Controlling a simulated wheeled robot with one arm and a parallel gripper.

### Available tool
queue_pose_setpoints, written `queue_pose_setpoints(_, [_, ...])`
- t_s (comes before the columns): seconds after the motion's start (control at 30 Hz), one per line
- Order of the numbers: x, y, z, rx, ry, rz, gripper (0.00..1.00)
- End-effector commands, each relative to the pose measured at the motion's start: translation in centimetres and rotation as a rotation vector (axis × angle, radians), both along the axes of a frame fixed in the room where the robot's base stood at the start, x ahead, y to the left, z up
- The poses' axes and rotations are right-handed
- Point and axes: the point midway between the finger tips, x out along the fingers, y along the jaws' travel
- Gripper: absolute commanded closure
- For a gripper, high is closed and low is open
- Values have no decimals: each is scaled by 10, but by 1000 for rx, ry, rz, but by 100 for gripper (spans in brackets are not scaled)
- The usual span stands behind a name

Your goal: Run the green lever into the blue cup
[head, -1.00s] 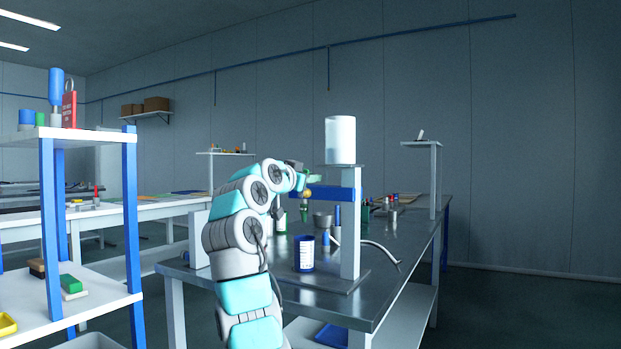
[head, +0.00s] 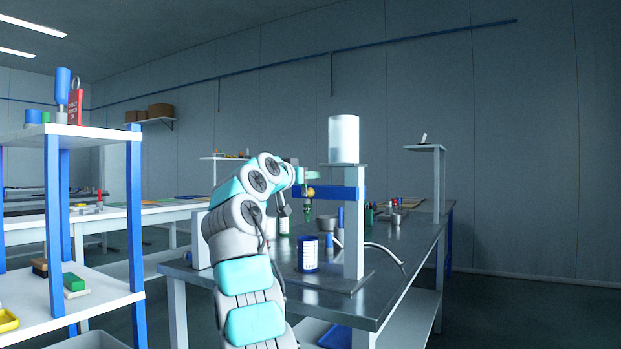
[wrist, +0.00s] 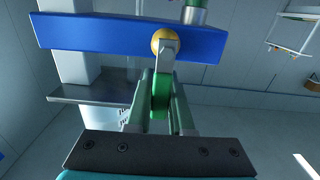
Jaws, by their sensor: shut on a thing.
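The green lever (wrist: 160,92) shows in the wrist view, on a grey stem from a brass pivot (wrist: 165,40) on the blue beam (wrist: 110,36). My gripper (wrist: 162,86) is shut on the lever, one finger on each side. In the head view my gripper (head: 300,177) is at the beam's left end, and the lever is hard to make out. The blue cup (head: 307,263), with a white label, stands upright on the fixture's base, below the beam end. A greenish spout (head: 307,205) hangs above the cup, apart from it. The cup's inside is hidden.
A white post (head: 354,235) carries the beam and a pale tank (head: 343,139) on a plate. A grey hose (head: 385,248) curves right of the post. A blue-legged shelf (head: 80,131) is at left.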

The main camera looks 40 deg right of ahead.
Motion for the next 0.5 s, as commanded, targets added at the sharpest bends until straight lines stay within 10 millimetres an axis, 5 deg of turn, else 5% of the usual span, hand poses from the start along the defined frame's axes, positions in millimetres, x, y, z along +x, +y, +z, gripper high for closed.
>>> queue_pose_setpoints(0.13, [0, 1, 1, -3, -1, 2, 100])
queue_pose_setpoints(0.17, [0, 1, 1, -3, -1, 2, 79])
queue_pose_setpoints(0.4, [0, 1, 1, -1, -2, 1, 52])
queue_pose_setpoints(0.5, [0, 1, 1, -1, -1, 1, 50])
